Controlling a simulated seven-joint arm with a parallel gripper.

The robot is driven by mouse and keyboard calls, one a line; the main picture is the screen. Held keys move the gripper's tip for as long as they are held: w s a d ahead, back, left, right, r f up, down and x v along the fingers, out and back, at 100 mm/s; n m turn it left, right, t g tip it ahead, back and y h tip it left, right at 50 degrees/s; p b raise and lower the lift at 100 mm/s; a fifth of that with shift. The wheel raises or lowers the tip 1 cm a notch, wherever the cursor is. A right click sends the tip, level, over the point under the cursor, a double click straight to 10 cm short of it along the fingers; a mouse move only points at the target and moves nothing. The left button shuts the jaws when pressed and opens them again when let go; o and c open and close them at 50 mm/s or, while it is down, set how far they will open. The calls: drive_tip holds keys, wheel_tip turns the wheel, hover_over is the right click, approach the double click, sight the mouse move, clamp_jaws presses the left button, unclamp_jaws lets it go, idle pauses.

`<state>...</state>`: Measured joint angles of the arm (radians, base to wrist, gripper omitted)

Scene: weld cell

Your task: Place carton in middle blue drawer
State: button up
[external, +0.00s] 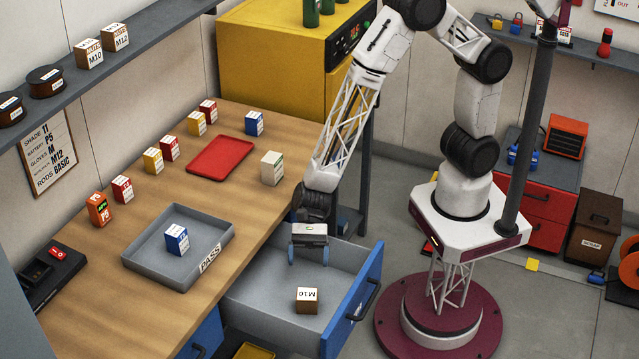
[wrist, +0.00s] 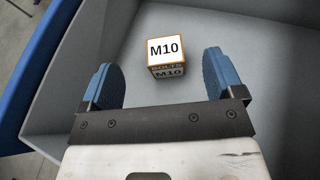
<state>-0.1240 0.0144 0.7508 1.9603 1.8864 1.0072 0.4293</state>
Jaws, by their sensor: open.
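An open blue-fronted drawer (external: 262,299) with a grey inside extends from under the wooden workbench. A small brown carton with a white M10 label (external: 307,300) stands on the drawer floor, near its front. My gripper (external: 308,262) is over the drawer, behind the carton, with its blue fingers apart and nothing between them. In the wrist view the M10 carton (wrist: 166,52) lies ahead of the fingertips, roughly midway between them and apart from both. My gripper (wrist: 160,75) is open there. The drawer's grey floor and walls (wrist: 215,25) surround the carton.
On the workbench (external: 90,260) stand a grey PASS tray (external: 135,262) holding a blue-and-white carton (external: 177,240), a red tray (external: 221,158), a white carton (external: 272,168) and several coloured cartons. The drawer's blue front (external: 352,305) rises beside the carton. Another blue drawer front (external: 207,335) shows at left.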

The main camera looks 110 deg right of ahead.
drive_tip(key=s+d+r+n+g+h, duration=0.2)
drive_tip(key=s+d+r+n, duration=0.1)
drive_tip(key=s+r+n, duration=0.5)
drive_tip(key=s+d+r+n+g+h, duration=0.1)
drive_tip(key=s+d+r+n+g, duration=0.25)
drive_tip(key=s+r, duration=0.45)
drive_tip(key=s+d+r+n+t+h, duration=0.1)
drive_tip(key=s+d+r+n+h, duration=0.4)
drive_tip(key=s+d, duration=0.3)
drive_tip(key=s+d+r+n+t+h, duration=0.2)
drive_tip(key=s+d+r+n+h, duration=0.2)
drive_tip(key=s+d+r, duration=0.3)
drive_tip(key=shift+s+d+r+n+h, duration=0.35)
drive_tip(key=shift+s+d+n, duration=0.2)
drive_tip(key=shift+s+n, duration=0.5)
drive_tip(key=shift+s, duration=0.1)
